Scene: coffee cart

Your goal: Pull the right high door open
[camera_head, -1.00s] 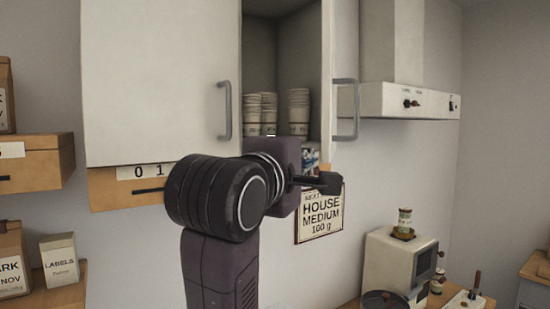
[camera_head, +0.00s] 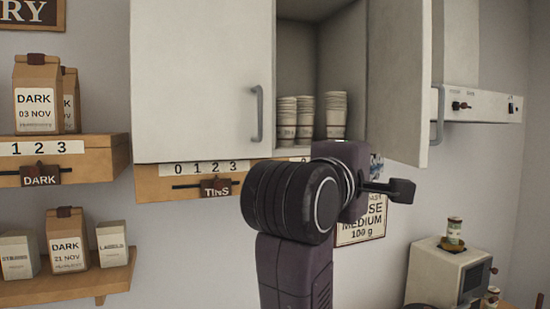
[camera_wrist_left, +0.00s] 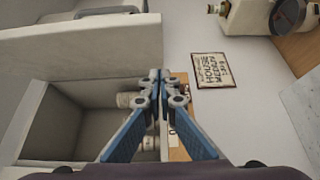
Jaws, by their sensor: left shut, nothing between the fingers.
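The right high door (camera_head: 398,80) of the wall cabinet stands swung open, its inner face showing and its bar handle (camera_head: 437,115) at the outer edge. The left wrist view shows the door (camera_wrist_left: 80,48) upper left, its handle (camera_wrist_left: 110,11) beyond it. My left gripper (camera_wrist_left: 160,78) is shut and empty, in front of the cabinet's lower edge and apart from the handle. In the head view its fingers are hidden behind my wrist. My right gripper is not in view.
The left door (camera_head: 200,80) is closed, with its own handle (camera_head: 257,113). Stacked cups (camera_head: 335,115) stand inside the cabinet. A wooden rail (camera_head: 160,190) runs below. A sign (camera_head: 362,225) hangs on the wall, and a coffee machine (camera_head: 435,270) stands lower right.

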